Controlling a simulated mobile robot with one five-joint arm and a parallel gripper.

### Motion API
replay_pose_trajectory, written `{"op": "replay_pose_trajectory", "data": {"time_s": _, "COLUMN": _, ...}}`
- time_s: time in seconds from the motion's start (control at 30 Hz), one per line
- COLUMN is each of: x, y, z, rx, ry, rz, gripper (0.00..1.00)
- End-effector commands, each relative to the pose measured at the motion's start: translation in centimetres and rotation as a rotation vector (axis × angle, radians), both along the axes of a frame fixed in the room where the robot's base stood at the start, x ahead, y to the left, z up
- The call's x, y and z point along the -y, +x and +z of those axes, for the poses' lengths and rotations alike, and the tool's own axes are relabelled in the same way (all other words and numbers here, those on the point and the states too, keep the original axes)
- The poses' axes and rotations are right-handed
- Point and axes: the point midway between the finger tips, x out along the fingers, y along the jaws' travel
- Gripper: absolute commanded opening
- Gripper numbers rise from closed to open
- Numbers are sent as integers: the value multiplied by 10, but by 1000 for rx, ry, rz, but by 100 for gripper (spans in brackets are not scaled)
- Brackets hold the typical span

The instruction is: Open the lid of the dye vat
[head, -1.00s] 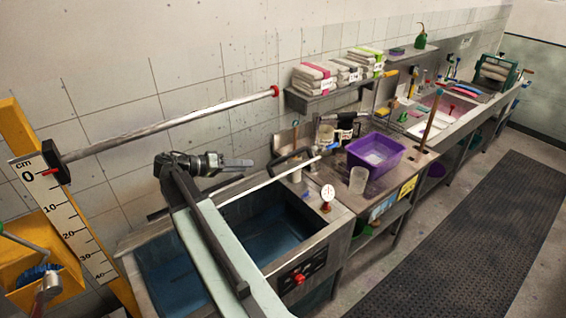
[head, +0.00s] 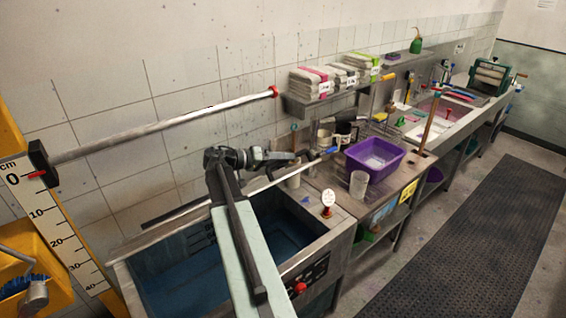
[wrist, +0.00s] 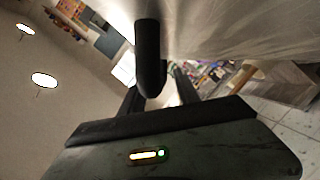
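The dye vat (head: 305,262) stands in front of me, with dark blue liquid showing inside. Its lid (head: 187,212) appears raised at the back, seen nearly edge-on as a thin pale strip; a broad grey metal surface in the wrist view (wrist: 240,30) looks like it. My gripper (head: 288,157) is at the lid's upper right, by its dark handle, which blends with the fingers there. In the wrist view, a rounded black bar (wrist: 150,60), likely the handle, stands before my fingers. The fingers look apart. Whether they touch the bar is unclear.
A metal rail (head: 165,127) runs along the wall above the vat. A purple tub (head: 373,165), a clear beaker (head: 358,184) and a dial thermometer (head: 328,196) stand to the right. A yellow measuring post (head: 75,245) is at left. The matted floor (head: 460,240) is clear.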

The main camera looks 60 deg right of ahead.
Motion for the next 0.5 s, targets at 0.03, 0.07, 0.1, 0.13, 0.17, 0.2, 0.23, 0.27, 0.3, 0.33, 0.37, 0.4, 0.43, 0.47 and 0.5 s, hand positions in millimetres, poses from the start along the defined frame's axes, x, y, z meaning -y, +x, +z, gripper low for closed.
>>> {"op": "replay_pose_trajectory", "data": {"time_s": 0.03, "x": 0, "y": 0, "z": 0, "rx": 0, "ry": 0, "rz": 0, "gripper": 38}}
{"op": "replay_pose_trajectory", "data": {"time_s": 0.07, "x": 0, "y": 0, "z": 0, "rx": 0, "ry": 0, "rz": 0, "gripper": 38}}
{"op": "replay_pose_trajectory", "data": {"time_s": 0.1, "x": 0, "y": 0, "z": 0, "rx": 0, "ry": 0, "rz": 0, "gripper": 38}}
{"op": "replay_pose_trajectory", "data": {"time_s": 0.13, "x": 0, "y": 0, "z": 0, "rx": 0, "ry": 0, "rz": 0, "gripper": 38}}
{"op": "replay_pose_trajectory", "data": {"time_s": 0.17, "x": 0, "y": 0, "z": 0, "rx": 0, "ry": 0, "rz": 0, "gripper": 38}}
{"op": "replay_pose_trajectory", "data": {"time_s": 0.2, "x": 0, "y": 0, "z": 0, "rx": 0, "ry": 0, "rz": 0, "gripper": 27}}
{"op": "replay_pose_trajectory", "data": {"time_s": 0.23, "x": 0, "y": 0, "z": 0, "rx": 0, "ry": 0, "rz": 0, "gripper": 18}}
{"op": "replay_pose_trajectory", "data": {"time_s": 0.27, "x": 0, "y": 0, "z": 0, "rx": 0, "ry": 0, "rz": 0, "gripper": 10}}
{"op": "replay_pose_trajectory", "data": {"time_s": 0.3, "x": 0, "y": 0, "z": 0, "rx": 0, "ry": 0, "rz": 0, "gripper": 0}}
{"op": "replay_pose_trajectory", "data": {"time_s": 0.33, "x": 0, "y": 0, "z": 0, "rx": 0, "ry": 0, "rz": 0, "gripper": 0}}
{"op": "replay_pose_trajectory", "data": {"time_s": 0.37, "x": 0, "y": 0, "z": 0, "rx": 0, "ry": 0, "rz": 0, "gripper": 0}}
{"op": "replay_pose_trajectory", "data": {"time_s": 0.4, "x": 0, "y": 0, "z": 0, "rx": 0, "ry": 1, "rz": -1, "gripper": 0}}
{"op": "replay_pose_trajectory", "data": {"time_s": 0.43, "x": 0, "y": 0, "z": 0, "rx": 0, "ry": 1, "rz": -1, "gripper": 0}}
{"op": "replay_pose_trajectory", "data": {"time_s": 0.47, "x": 0, "y": 0, "z": 0, "rx": 0, "ry": 1, "rz": -1, "gripper": 0}}
{"op": "replay_pose_trajectory", "data": {"time_s": 0.5, "x": 0, "y": 0, "z": 0, "rx": 0, "ry": 1, "rz": -1, "gripper": 0}}
